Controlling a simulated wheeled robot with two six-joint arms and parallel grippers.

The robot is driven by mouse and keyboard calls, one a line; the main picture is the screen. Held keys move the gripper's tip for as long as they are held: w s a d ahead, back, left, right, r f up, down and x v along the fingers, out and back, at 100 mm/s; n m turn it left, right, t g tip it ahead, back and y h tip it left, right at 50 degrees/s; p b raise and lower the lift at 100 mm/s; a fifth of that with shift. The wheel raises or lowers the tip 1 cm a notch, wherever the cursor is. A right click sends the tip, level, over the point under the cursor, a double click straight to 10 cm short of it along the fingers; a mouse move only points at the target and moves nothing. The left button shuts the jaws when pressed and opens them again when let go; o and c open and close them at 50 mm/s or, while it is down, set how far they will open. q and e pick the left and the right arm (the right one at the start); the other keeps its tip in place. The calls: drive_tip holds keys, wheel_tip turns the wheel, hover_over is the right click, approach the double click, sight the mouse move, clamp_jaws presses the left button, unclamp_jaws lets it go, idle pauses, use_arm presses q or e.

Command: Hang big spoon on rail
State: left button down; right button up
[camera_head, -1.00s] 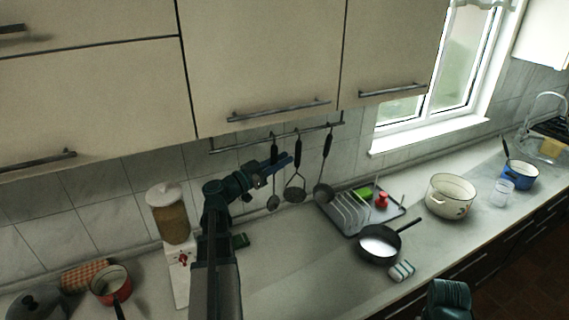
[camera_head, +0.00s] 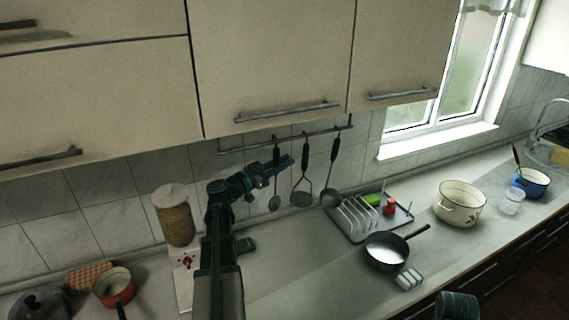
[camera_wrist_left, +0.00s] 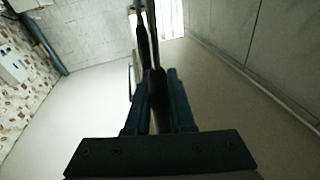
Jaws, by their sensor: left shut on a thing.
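The big spoon (camera_head: 275,202) is upright in front of the tiled wall, bowl down, its black handle top at the height of the rail (camera_head: 235,149). My left gripper (camera_head: 286,164) is shut on its handle. In the left wrist view the dark handle (camera_wrist_left: 157,88) stands between the closed fingers (camera_wrist_left: 160,105). I cannot tell whether the handle's top end is hooked on the rail or just in front of it. My right gripper's fingers are not in view.
A masher (camera_head: 302,192) and a ladle (camera_head: 332,195) hang to the spoon's right. Cabinets with handles (camera_head: 288,112) overhang the rail. Below are a dish rack (camera_head: 352,222), a pan (camera_head: 385,252) and a jar (camera_head: 174,216).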

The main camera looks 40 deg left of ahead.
use_arm(q)
drive_tip(key=shift+f, duration=0.25)
drive_tip(key=c, duration=0.7)
unclamp_jaws()
drive_tip(key=b+v, duration=0.2)
drive_tip(key=v, duration=1.1)
drive_tip(key=shift+s, duration=0.4)
drive_tip(key=shift+f, duration=0.1)
